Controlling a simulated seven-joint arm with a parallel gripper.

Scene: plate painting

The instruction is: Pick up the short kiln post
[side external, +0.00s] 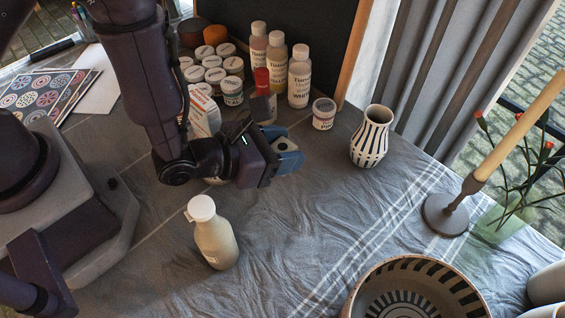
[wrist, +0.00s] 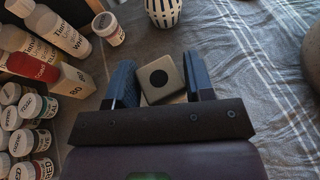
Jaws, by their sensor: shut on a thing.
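The short kiln post (wrist: 161,78) is a cream, square-ended block with a dark round hole. In the wrist view it sits between the two dark blue fingers of my gripper (wrist: 160,85), turned slightly at an angle to them. Most of the post is hidden there by the fingers. I cannot tell whether its lower end touches the cloth.
A pale block marked 80 (wrist: 75,82) stands left of my gripper in the wrist view, near paint jars (wrist: 22,140) and bottles (side external: 300,77). A small jar (side external: 323,114) and striped vase (side external: 372,137) stand beyond. A cream bottle (side external: 213,234) stands in front. Cloth right of my gripper is clear.

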